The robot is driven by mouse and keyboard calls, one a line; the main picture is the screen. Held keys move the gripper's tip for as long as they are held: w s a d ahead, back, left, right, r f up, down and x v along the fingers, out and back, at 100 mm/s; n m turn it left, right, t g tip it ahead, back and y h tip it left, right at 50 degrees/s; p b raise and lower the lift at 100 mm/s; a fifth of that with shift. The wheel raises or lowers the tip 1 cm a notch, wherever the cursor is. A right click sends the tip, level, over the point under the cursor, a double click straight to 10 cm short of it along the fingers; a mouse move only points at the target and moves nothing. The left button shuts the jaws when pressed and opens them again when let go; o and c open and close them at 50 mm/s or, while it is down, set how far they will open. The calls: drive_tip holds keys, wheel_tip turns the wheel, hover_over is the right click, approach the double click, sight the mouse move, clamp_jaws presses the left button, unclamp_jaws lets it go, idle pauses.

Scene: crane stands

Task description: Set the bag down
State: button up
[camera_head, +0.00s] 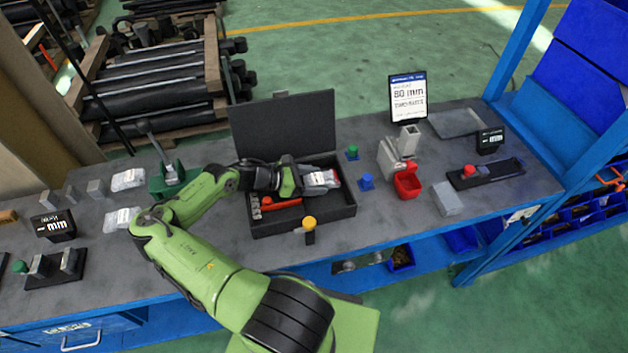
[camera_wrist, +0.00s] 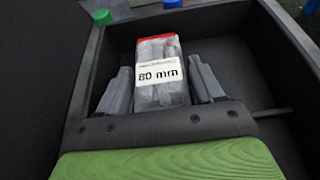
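In the head view the bag (camera_head: 322,179) shows at the end of my gripper (camera_head: 305,180), over the right part of the open black case (camera_head: 335,215). The case walls surround the bag in the wrist view. I cannot tell whether its underside touches the case floor.
The case lid (camera_head: 283,125) stands upright behind. An orange-red tool (camera_head: 281,204) lies in the left part of the case. Other bags (camera_head: 128,179) lie left.

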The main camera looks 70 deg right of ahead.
drive_tip(key=o, duration=0.3)
drive_tip(key=shift+o, duration=0.2)
drive_tip(key=shift+w+r, duration=0.1)
drive_tip(key=v, duration=1.2)
